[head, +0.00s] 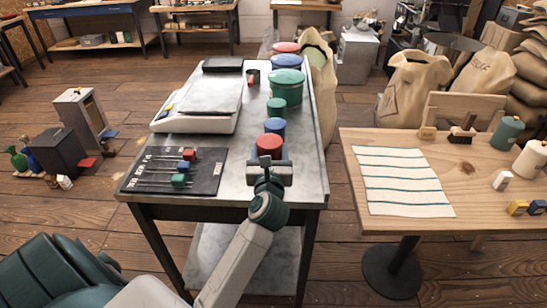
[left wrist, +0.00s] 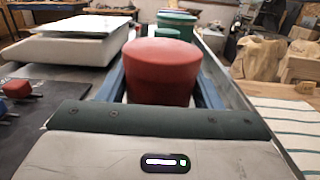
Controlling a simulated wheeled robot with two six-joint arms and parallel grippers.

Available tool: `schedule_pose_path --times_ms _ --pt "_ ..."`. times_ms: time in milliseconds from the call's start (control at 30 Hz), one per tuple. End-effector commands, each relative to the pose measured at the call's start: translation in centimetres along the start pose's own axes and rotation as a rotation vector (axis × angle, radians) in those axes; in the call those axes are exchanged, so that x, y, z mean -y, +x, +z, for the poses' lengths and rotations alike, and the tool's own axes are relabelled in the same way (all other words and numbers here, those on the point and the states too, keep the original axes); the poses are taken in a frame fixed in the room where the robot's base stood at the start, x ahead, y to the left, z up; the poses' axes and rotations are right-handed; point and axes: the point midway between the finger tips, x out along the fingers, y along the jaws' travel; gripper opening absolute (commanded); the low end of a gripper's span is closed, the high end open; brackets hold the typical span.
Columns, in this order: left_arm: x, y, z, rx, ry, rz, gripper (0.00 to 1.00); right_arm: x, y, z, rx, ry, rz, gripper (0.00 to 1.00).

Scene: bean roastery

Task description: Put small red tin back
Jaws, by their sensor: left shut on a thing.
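The small red tin (head: 269,145) is at the near end of a row of tins along the right side of the metal table. My left gripper (head: 269,163) is shut on it, and in the left wrist view the tin (left wrist: 160,65) stands upright between the two blue-grey fingers. I cannot tell whether its base touches the table. A small blue tin (head: 274,125) is just behind it, then a small green tin (head: 276,107). Larger green (head: 286,88), blue (head: 287,61) and red (head: 285,47) tins stand farther back. My right gripper is not in view.
A wooden table (head: 470,200) with a striped cloth (head: 402,180) stands right. A sack (head: 320,80) stands close to the metal table's right edge.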

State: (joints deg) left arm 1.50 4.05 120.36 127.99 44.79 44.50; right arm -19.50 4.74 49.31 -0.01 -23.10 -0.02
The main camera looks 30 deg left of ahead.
Motion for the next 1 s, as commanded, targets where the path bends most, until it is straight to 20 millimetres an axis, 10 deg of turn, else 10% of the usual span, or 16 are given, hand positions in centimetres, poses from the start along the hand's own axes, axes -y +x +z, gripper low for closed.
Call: schedule_pose_path --times_ms 867,900,1000 --pt "1.1 1.1 -4.0 0.0 -0.001 0.0 0.27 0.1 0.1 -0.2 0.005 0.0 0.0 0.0" --pt "1.1 1.1 -4.0 -0.001 -0.001 0.0 0.65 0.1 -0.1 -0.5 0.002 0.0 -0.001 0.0" --pt "1.1 1.1 -4.0 -0.001 -0.001 0.0 0.81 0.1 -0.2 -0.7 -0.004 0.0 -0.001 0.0"
